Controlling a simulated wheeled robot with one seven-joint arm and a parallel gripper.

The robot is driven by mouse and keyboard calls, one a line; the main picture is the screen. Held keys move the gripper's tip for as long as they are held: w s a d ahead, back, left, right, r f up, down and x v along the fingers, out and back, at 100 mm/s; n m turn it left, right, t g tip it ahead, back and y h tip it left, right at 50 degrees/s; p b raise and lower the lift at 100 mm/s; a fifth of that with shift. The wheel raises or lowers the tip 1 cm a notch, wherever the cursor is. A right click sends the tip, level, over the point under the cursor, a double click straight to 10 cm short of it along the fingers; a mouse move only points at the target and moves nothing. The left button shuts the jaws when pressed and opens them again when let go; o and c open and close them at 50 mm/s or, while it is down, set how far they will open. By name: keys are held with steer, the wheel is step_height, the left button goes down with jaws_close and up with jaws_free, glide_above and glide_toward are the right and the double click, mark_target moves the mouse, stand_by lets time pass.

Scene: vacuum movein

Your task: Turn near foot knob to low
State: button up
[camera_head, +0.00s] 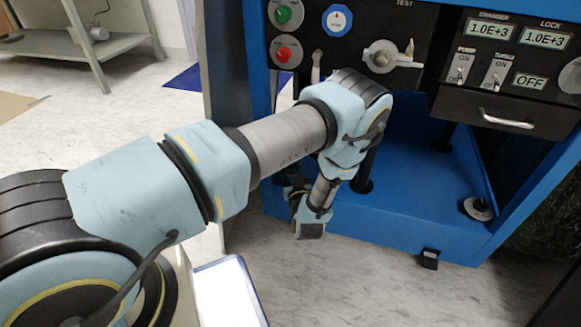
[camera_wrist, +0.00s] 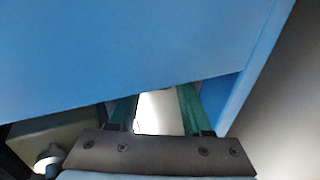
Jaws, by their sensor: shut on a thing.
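The blue machine base (camera_head: 410,215) stands on the floor in the head view. My gripper (camera_wrist: 158,95) is low at the base's front left side; in the head view its fingertips are hidden by my wrist. In the wrist view its two green fingers reach under the edge of a large blue panel (camera_wrist: 110,50). A pale piece (camera_wrist: 158,115) shows between them, and the gripper is shut on it. I cannot tell for sure whether this is the near foot knob, or its setting.
The upper panel has a blue dial (camera_head: 337,20), a silver rotary knob (camera_head: 381,57), green and red buttons and small displays. A drawer handle (camera_head: 506,119) sticks out below. Floor in front is clear.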

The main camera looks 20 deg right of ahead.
jaws_close()
steer(key=shift+d+f+n+t+y+b, duration=0.15)
steer(key=shift+n+y+b, duration=0.2)
steer(key=shift+n+y, duration=0.35)
steer(key=shift+d+r+n+t+y+b, duration=0.15)
steer(key=shift+n+y+b, duration=0.25)
steer(key=shift+y, duration=0.6)
steer(key=shift+n+y, duration=0.4)
steer(key=shift+y, duration=0.3)
steer(key=o, duration=1.1)
jaws_free()
steer(key=shift+s, duration=0.15)
steer(key=s+p, duration=0.2)
steer(key=s, duration=0.8)
steer(key=shift+s+d+p, duration=0.1)
steer(key=shift+s+p, duration=0.25)
steer(key=shift+p, duration=0.05)
